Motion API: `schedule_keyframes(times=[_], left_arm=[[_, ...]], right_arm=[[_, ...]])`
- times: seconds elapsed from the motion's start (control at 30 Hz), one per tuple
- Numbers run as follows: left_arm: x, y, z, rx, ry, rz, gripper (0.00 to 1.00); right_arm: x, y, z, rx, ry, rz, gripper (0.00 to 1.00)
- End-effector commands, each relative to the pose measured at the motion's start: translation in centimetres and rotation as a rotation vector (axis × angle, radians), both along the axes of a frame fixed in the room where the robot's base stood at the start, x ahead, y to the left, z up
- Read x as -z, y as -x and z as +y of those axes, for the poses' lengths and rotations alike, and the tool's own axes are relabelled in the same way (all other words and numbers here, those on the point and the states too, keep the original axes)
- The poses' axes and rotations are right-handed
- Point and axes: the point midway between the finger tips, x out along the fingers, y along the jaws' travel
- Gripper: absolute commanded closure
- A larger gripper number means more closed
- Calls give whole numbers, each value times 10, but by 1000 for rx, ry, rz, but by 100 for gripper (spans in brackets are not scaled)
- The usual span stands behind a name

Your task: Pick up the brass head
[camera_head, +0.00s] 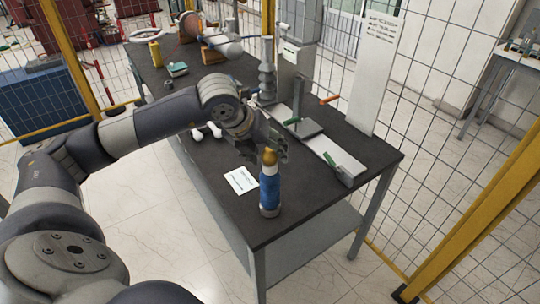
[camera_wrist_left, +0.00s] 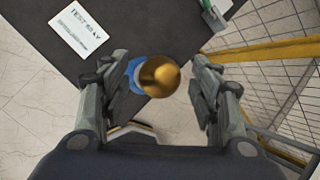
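The brass head (camera_head: 269,156) is the gold, rounded top of a blue and grey upright cylinder (camera_head: 270,190) near the front corner of the dark table. My left gripper (camera_head: 268,146) is at the height of the brass head, close to it on its far side in the head view. In the left wrist view the brass head (camera_wrist_left: 159,76) lies between the two spread fingers (camera_wrist_left: 160,90), with a gap on both sides. The blue body shows partly behind it. The gripper is open and empty. My right gripper is in neither view.
A white printed card (camera_head: 241,181) lies left of the cylinder. A grey clamp fixture with green handles (camera_head: 330,158) stands to the right, and a grey insulator column (camera_head: 267,75) stands behind. Wire fencing with yellow posts (camera_head: 490,210) surrounds the table (camera_head: 215,160).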

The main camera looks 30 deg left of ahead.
Motion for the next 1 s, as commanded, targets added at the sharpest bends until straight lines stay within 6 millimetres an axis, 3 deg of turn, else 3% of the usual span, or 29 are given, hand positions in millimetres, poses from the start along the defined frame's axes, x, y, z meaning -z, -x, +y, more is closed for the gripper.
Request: schedule_keyframes(times=[0.03, 0.2, 0.67, 0.97, 1.0], left_arm=[[0, 0, 0, 0, 0, 0, 54], [0, 0, 0, 0, 0, 0, 93], [-5, -1, 0, 0, 0, -3, 94], [-37, -1, -1, 2, 1, -9, 94], [-33, 10, 2, 0, -4, -3, 94]], right_arm=[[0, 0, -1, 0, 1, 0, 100], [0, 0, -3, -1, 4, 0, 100], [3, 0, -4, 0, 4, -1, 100], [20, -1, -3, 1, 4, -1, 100], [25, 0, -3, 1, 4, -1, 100]])
